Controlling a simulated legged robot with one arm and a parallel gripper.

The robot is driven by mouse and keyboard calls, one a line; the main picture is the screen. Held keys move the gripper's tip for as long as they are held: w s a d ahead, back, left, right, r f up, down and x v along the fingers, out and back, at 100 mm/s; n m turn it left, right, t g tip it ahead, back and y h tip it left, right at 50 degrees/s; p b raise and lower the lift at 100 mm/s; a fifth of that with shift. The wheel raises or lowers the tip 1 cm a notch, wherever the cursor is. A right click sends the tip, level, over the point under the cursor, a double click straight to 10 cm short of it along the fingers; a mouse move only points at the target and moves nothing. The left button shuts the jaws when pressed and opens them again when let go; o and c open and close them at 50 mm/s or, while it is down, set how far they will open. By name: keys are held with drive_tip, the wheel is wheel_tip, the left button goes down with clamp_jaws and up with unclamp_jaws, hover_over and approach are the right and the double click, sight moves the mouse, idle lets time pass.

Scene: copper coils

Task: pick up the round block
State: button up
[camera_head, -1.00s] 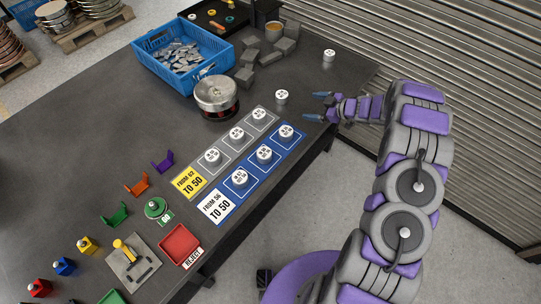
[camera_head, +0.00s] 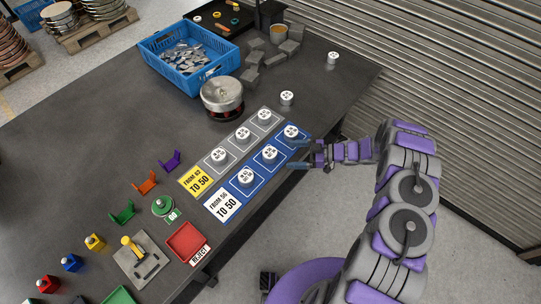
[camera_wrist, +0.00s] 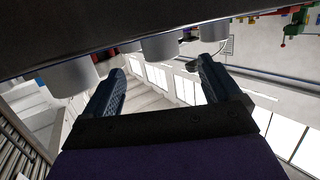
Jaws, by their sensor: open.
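Several round blocks with white, printed tops stand upright. Three are on the blue mat (camera_head: 262,187): a far one (camera_head: 291,131), a middle one (camera_head: 270,153) and a near one (camera_head: 247,176). Three more, including this one (camera_head: 242,134), are on the grey mat (camera_head: 230,165). Two stand loose farther back, one here (camera_head: 287,98) and one near the far edge (camera_head: 333,57). My gripper (camera_head: 297,154) is open and empty, right of the blue mat, fingers pointing left. In the wrist view, a grey round block (camera_wrist: 160,47) shows between and beyond the fingertips, apart from them.
In the wrist view other round blocks flank the fingers, one at left (camera_wrist: 70,77). A metal pot (camera_head: 222,95), a blue crate (camera_head: 188,58) and grey blocks (camera_head: 252,78) stand behind. A red reject tray (camera_head: 187,243) is nearer. A shutter wall (camera_head: 450,80) rises at right.

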sight(270, 155)
drive_tip(key=b+x, duration=0.1)
drive_tip(key=x, duration=0.9)
drive_tip(key=shift+d, duration=0.2)
drive_tip(key=c, duration=1.2)
